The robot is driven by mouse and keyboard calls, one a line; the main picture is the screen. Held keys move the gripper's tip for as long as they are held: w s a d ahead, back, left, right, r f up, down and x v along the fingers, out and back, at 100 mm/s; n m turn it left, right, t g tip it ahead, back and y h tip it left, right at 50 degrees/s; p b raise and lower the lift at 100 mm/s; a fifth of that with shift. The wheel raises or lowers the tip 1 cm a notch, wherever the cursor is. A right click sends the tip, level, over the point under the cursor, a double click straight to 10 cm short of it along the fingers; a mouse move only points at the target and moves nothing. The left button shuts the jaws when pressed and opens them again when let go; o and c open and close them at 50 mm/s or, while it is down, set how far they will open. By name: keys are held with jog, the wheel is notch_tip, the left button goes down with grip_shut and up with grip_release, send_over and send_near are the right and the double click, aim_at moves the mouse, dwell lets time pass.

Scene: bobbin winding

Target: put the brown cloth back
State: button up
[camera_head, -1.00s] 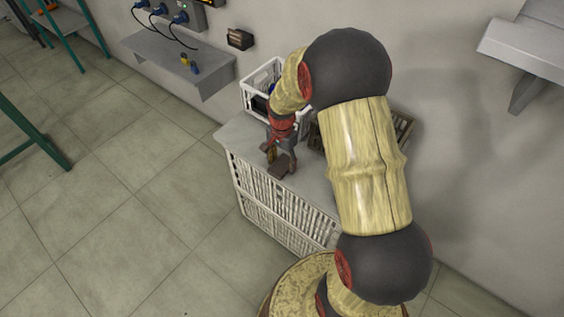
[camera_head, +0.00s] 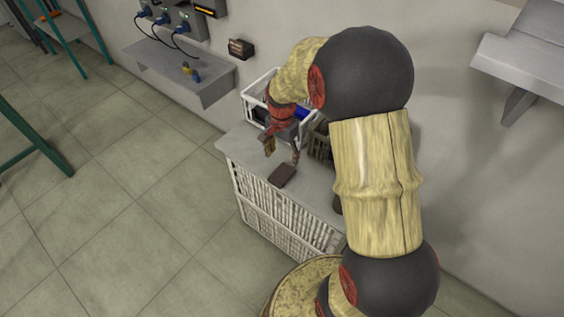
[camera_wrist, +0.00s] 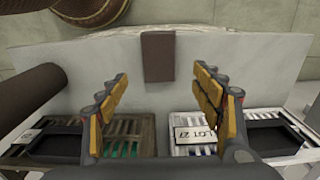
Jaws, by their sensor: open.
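The brown cloth (camera_head: 282,175) lies flat as a small dark rectangle on the light top of the cabinet (camera_head: 318,187), near its front edge. In the wrist view the cloth (camera_wrist: 158,57) lies beyond my fingertips, between their lines, touching nothing of mine. My gripper (camera_head: 282,149) is open and empty above the cabinet top, on the wall side of the cloth. Its two yellow-padded fingers (camera_wrist: 158,85) stand wide apart in the wrist view.
A white crate (camera_head: 255,108) stands at the back left of the cabinet top, and a brownish slatted crate (camera_head: 319,146) stands beside it. In the wrist view both crates carry labels. The top around the cloth is clear. A wall shelf (camera_head: 205,88) is to the left.

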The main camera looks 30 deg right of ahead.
jog(key=s+a+r+n+t, duration=0.1)
jog(key=s+a+r+n, duration=0.25)
jog(key=r, duration=0.45)
jog(key=s+a+r+n+t, duration=0.15)
jog(key=a+r, duration=0.25)
jog(key=r, duration=0.5)
jog(key=s+a+r+n+t, duration=0.1)
jog(key=s+a+r+n, duration=0.2)
jog(key=s, duration=0.4)
jog(key=s+a+r+n+t, duration=0.2)
jog(key=s+a+r+n, duration=0.2)
jog(key=s, duration=0.4)
jog(key=shift+r+n+p, duration=0.35)
jog(key=shift+r+n, duration=0.15)
jog(key=shift+n, duration=0.5)
jog(key=shift+s, duration=0.1)
